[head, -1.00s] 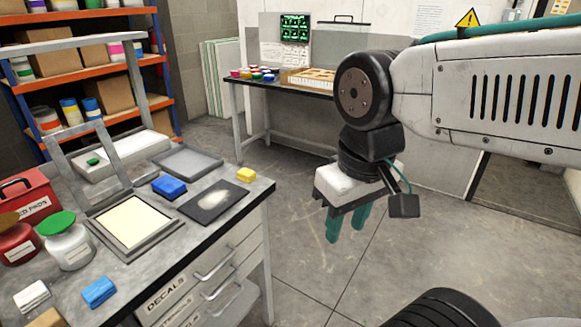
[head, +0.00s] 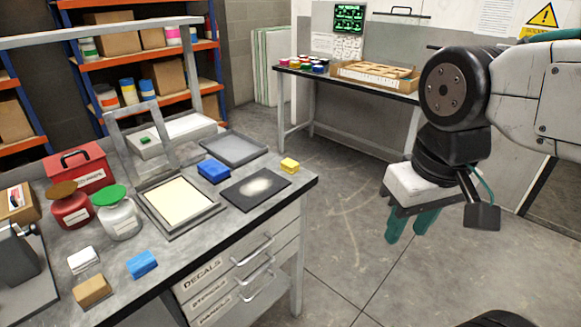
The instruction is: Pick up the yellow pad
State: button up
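The yellow pad (head: 289,165) is a small block lying on the grey workbench (head: 215,258) near its far right corner, just beyond a black sheet with a pale powdery patch. My gripper (head: 408,226) hangs over the open floor to the right of the bench, pointing down, well apart from the pad. Its two green fingers stand a little apart with nothing visible between them.
Beside the pad lie the black sheet (head: 240,202), a blue block (head: 214,171) and a grey tray (head: 234,147). A framed cream panel (head: 178,201), jars and a red toolbox (head: 80,168) fill the left. A second table (head: 352,83) stands behind. Floor between is clear.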

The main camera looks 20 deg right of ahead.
aim_at(289, 166)
jog(key=u, duration=0.25)
jog(key=i, duration=0.9)
jog(key=u, duration=0.5)
